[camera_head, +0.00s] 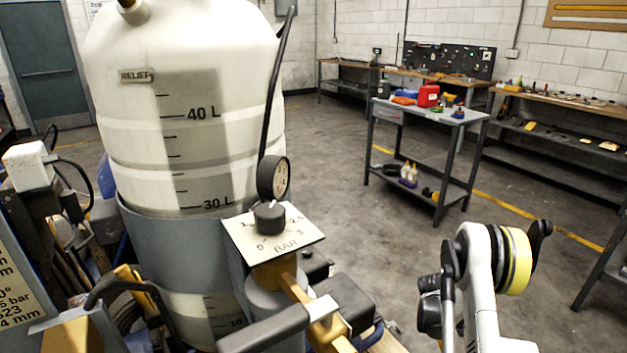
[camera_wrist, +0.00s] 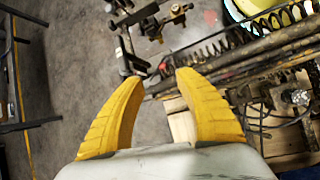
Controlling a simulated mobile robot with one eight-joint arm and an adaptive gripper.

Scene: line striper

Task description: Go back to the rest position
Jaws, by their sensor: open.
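My gripper shows in the wrist view, with two yellow ribbed fingers (camera_wrist: 152,110) spread apart and nothing between them. It hangs above the concrete floor beside the line striper's frame. In the head view my white arm (camera_head: 487,285) with a yellow band rises at the lower right; the gripper fingers cannot be made out there. The line striper's large white tank (camera_head: 190,80) fills the left, with litre marks on it. A black knob (camera_head: 269,216) sits on a white BAR dial plate (camera_head: 275,236) in front of the tank, below a round gauge (camera_head: 273,177).
Springs and rods (camera_wrist: 245,50) of the striper lie close to the right finger in the wrist view. A grey tool cart (camera_head: 425,112) with a red can stands at mid distance. Workbenches (camera_head: 560,104) line the back wall. Open floor (camera_head: 330,165) lies between striper and cart.

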